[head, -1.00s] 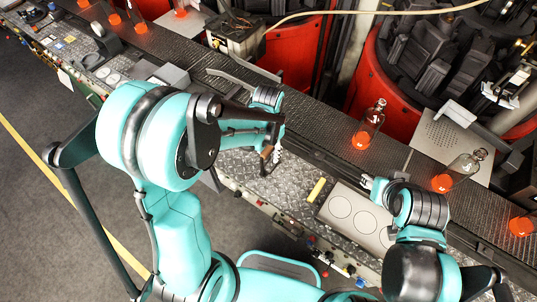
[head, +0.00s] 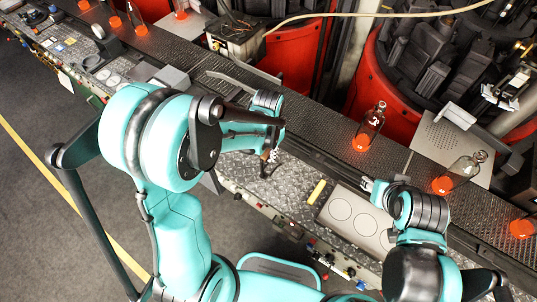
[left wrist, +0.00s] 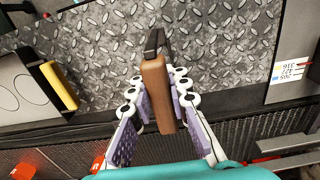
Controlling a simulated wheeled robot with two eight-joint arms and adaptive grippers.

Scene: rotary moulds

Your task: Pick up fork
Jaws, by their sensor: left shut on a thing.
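The fork has a brown wooden handle (left wrist: 157,90) and a dark metal end that points away over the diamond-plate surface in the left wrist view. My left gripper (left wrist: 158,82) is shut on the handle, one finger on each side. In the head view the fork (head: 265,157) shows small beside my left gripper (head: 271,154), partly hidden by the arm. The far end of the fork is hard to make out. My right gripper (head: 371,186) is over the right part of the bench, too small to tell if open or shut.
A yellow bar (head: 317,191) lies on the metal plate beside a grey panel with circles (head: 355,220). A conveyor (head: 325,125) runs behind with glowing orange bottles (head: 369,127) (head: 458,174). Red machines (head: 366,85) stand beyond it. Bare diamond plate (head: 285,182) lies around the fork.

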